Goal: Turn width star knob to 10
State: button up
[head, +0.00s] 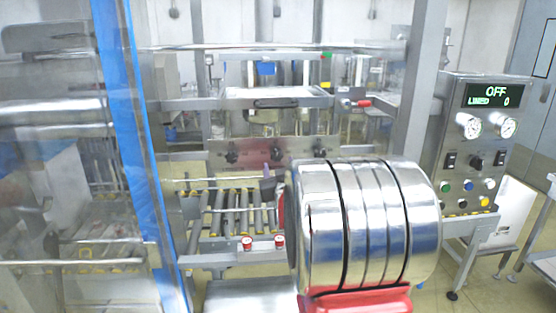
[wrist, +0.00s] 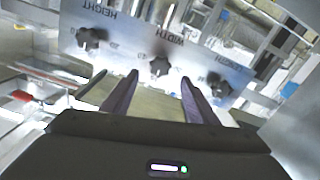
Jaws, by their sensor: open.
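The width star knob (wrist: 159,66) is the dark middle one of three on a steel panel (wrist: 205,62), below the upside-down WIDTH label (wrist: 170,34) in the wrist view. My gripper (wrist: 160,79) is open, with its two purple fingers apart and the width knob showing between and beyond their tips. I cannot tell whether the fingers touch it. In the head view my gripper (head: 272,172) is in front of the panel (head: 250,147), close to the middle knob (head: 276,155). The knob's scale reading is too blurred to read.
Another star knob (wrist: 91,39) is under the HEIGHT label, and a third (wrist: 218,86) is on the other side. A roller bed (head: 228,212) lies below the panel. My shiny arm link covers the lower middle. A control box (head: 485,145) stands at right, its display showing OFF.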

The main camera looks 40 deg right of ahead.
aim_at(277, 156)
jog(key=shift+x, duration=3.1)
jog(key=shift+c, duration=0.4)
jog(key=c, duration=1)
